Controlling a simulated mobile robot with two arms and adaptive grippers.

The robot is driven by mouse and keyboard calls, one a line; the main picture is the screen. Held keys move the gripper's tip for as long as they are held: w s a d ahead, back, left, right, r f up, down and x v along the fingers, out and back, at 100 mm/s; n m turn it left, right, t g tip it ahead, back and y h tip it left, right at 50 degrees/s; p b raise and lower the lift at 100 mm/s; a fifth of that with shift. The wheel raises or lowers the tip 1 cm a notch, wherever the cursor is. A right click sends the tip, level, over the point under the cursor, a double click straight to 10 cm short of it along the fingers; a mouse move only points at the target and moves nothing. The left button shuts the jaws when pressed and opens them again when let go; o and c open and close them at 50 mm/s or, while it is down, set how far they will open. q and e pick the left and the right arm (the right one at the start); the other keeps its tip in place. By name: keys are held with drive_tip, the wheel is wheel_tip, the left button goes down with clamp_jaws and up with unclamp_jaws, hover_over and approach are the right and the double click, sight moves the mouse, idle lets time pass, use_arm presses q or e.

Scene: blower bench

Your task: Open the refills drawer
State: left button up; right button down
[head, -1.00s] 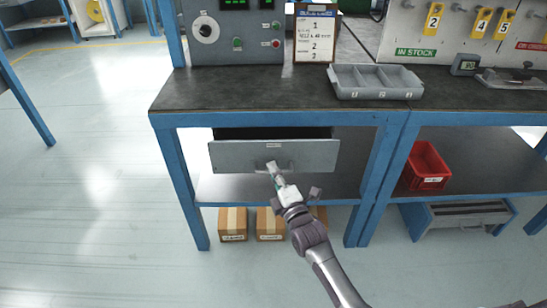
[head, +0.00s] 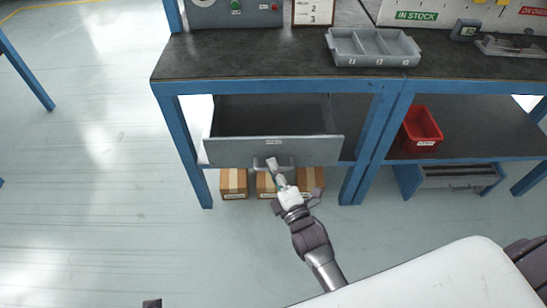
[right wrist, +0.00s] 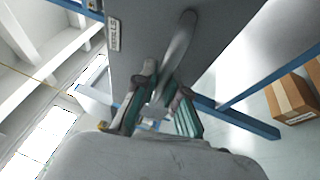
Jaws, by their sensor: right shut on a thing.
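The refills drawer (head: 230,151) under the left part of the bench is pulled well out, and its dark interior shows from above, empty as far as I can see. Its grey front has a small label and a bar handle (head: 287,161). My right gripper (head: 273,165) is shut on the handle, in front of the drawer. In the right wrist view the fingers (right wrist: 160,84) close around the curved handle (right wrist: 178,48), beside the label (right wrist: 114,35) on the drawer front. A small dark tip at the head view's bottom edge may be my left gripper; its jaws are not visible.
Cardboard boxes (head: 234,183) stand below the drawer. A grey divided tray (head: 372,60) sits on the dark benchtop (head: 250,58). A red bin (head: 422,128) is on the lower shelf at right. Blue legs (head: 185,150) flank the drawer. The floor to the left is clear.

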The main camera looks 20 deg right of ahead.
use_arm(q)
drive_tip(key=shift+f, duration=0.4)
use_arm(e)
drive_tip(key=shift+s, duration=0.2)
drive_tip(key=c, duration=1.2)
unclamp_jaws()
drive_tip(key=v, duration=1.2)
drive_tip(key=shift+f, duration=0.15)
